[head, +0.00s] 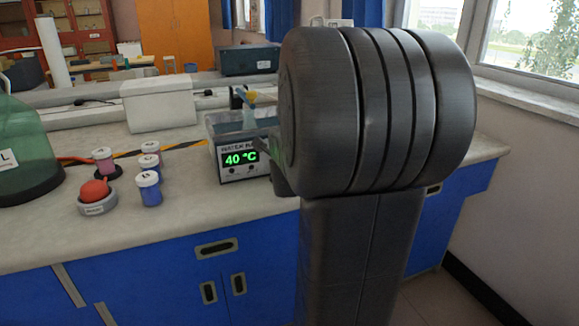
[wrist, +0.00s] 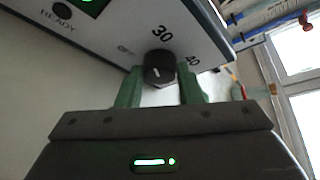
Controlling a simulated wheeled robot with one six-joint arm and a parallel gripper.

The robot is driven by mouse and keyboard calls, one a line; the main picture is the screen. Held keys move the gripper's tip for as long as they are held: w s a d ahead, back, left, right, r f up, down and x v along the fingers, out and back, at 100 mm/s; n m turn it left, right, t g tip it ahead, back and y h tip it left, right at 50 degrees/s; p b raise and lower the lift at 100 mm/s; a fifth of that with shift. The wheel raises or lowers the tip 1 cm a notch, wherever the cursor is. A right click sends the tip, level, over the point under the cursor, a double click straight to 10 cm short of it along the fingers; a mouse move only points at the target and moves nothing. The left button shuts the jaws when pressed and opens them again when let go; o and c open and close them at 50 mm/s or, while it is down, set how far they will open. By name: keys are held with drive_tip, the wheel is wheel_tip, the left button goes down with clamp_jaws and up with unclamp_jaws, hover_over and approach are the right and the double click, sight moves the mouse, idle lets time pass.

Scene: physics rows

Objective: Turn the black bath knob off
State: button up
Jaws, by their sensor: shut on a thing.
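The water bath (head: 240,150) stands on the bench in the head view, its green display reading 40 °C. In the wrist view the black bath knob (wrist: 158,69) sits on the white front panel (wrist: 115,32), below the mark 30 and left of the mark 40. A short white line shows on its face. My gripper (wrist: 159,80) has its green fingers on either side of the knob and is shut on it.
A large green bottle (head: 25,150) is at the far left. A white box (head: 160,103) stands behind. The bench front is clear.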

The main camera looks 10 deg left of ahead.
drive_tip(key=n+t+b, duration=0.1)
drive_tip(key=b, duration=0.1)
drive_tip(key=f+n+t+b, duration=0.1)
drive_tip(key=n+b, duration=0.1)
drive_tip(key=shift+s+a+h+b, duration=0.1)
drive_tip(key=shift+a+h+b, duration=0.05)
drive_tip(key=shift+h+b, duration=0.25)
drive_tip(key=shift+n+t+h+b, duration=0.3)
drive_tip(key=shift+n+t+b, duration=0.3)
drive_tip(key=shift+n+b, duration=0.6)
drive_tip(key=shift+r, duration=0.1)
drive_tip(key=o, duration=1)
drive_tip(key=shift+s+d+r+p, duration=0.25)
drive_tip(key=shift+s+p, duration=0.35)
drive_tip(key=shift+s, duration=1.7)
drive_tip(key=shift+s+d+r+p, duration=0.1)
drive_tip(key=shift+s+d+p, duration=0.35)
drive_tip(key=shift+s, duration=1.8)
drive_tip(key=shift+s+d+r+p, duration=0.15)
drive_tip(key=shift+s+p, duration=0.55)
drive_tip(key=shift+s, duration=1.6)
